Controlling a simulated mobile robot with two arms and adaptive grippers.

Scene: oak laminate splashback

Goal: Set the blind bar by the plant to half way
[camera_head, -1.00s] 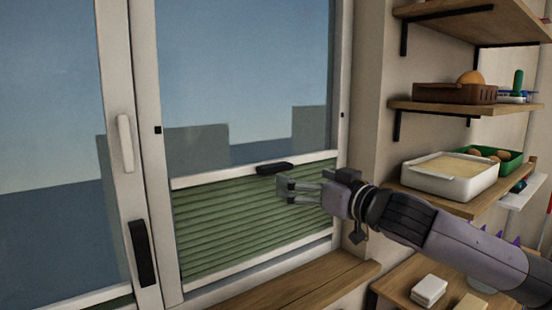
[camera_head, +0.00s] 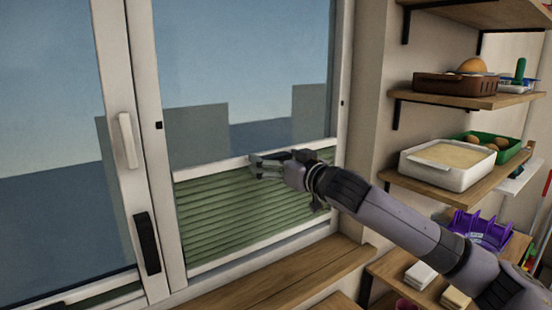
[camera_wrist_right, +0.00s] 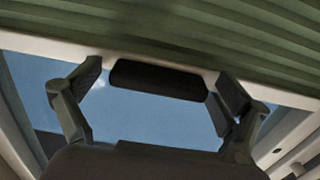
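The green pleated blind (camera_head: 225,215) covers the lower part of the right window pane. Its white bar (camera_head: 208,168) runs along the blind's top edge, low on the pane. The right wrist view, which looks upside down, shows the handle (camera_wrist_right: 158,79) between my two spread fingers (camera_wrist_right: 160,88). The blind also shows there (camera_wrist_right: 220,35). My left gripper and the plant are not in view.
A wooden sill (camera_head: 285,275) lies below the window. Wall shelves on the right hold a brown basket (camera_head: 455,86), a white tub (camera_head: 447,165) and a green crate (camera_head: 508,148). A purple rack (camera_head: 480,232) stands lower, near my right arm. The left pane has a white handle (camera_head: 127,140).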

